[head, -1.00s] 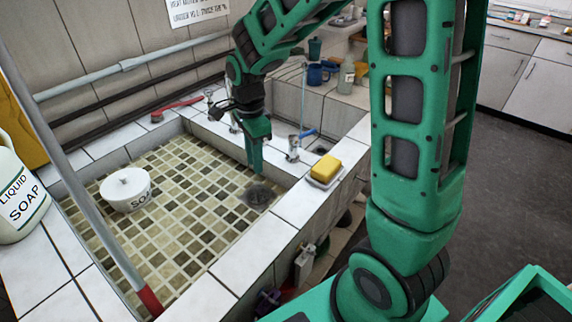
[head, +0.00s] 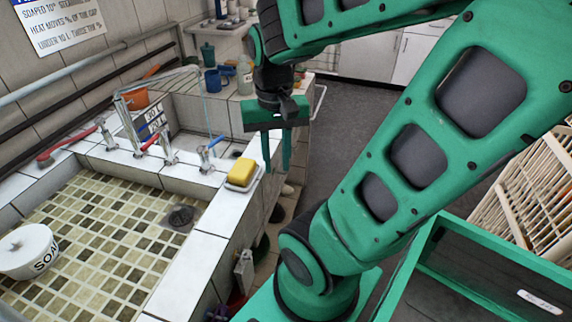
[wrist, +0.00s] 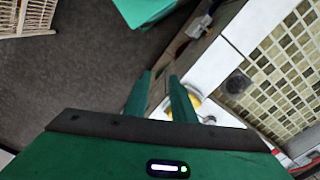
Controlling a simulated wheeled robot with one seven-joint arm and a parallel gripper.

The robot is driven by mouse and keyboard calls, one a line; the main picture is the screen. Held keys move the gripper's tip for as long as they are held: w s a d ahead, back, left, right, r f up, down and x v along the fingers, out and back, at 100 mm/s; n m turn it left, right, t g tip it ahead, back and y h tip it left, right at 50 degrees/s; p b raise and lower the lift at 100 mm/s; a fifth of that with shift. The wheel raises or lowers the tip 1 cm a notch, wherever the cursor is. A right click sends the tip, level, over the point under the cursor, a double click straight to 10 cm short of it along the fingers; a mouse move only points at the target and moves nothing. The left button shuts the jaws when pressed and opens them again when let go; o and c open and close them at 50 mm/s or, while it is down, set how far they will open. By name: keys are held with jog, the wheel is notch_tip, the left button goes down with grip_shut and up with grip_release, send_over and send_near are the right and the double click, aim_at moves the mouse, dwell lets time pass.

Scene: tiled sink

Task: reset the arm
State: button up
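My gripper (head: 277,168) hangs pointing down in the head view, just right of the yellow sponge and near the sink's outer edge. Its two fingers are apart with nothing between them. The wrist view also shows my gripper (wrist: 160,75) with a clear gap between the fingers. My green arm reaches from the lower middle to the upper right and then back left, bent at the elbow.
The yellow sponge (head: 240,171) sits on a white dish on the tiled ledge. A soap tub (head: 28,250) stands in the tiled basin (head: 110,225). Taps (head: 166,146) rise behind it. Grey floor (head: 350,125) is open.

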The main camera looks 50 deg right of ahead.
jog(key=s, duration=0.2)
jog(key=s+n, duration=0.1)
jog(key=shift+s+d+n, duration=0.15)
jog(key=shift+s+n, duration=0.15)
jog(key=shift+s, duration=0.1)
jog(key=shift+w+f, duration=0.3)
jog(key=shift+w, duration=0.35)
jog(key=shift+c, duration=0.6)
